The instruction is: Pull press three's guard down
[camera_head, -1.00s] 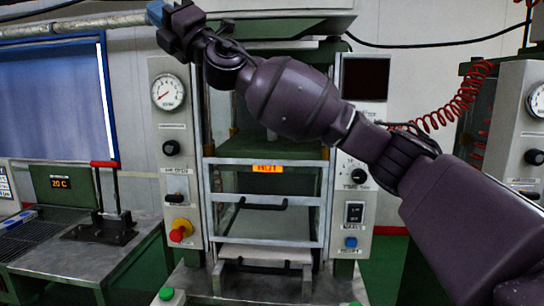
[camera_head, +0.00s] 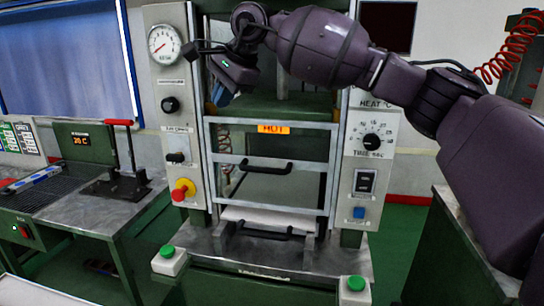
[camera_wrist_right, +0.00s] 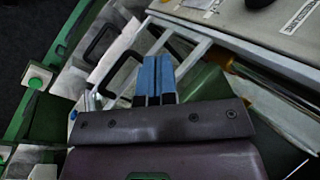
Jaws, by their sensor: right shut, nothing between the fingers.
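The press in the middle of the head view has a grey-framed guard (camera_head: 310,126) across its front, with an orange HOT sign (camera_head: 273,129) at its top bar. A black handle (camera_head: 266,166) sits on the guard's middle part. My right gripper (camera_head: 224,97) is above the guard's top bar, left of centre, pointing downward with blue fingers. In the right wrist view the fingers (camera_wrist_right: 157,80) are shut and empty, with the pale guard frame (camera_wrist_right: 190,43) around them. I cannot tell whether they touch it. My left gripper is out of view.
The left control panel has a gauge (camera_head: 164,43) and a red stop knob (camera_head: 183,190). A panel with a timer dial (camera_head: 372,142) is on the right. Green buttons (camera_head: 170,252) stand at the front. A bench with a red-handled lever (camera_head: 126,150) is at left.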

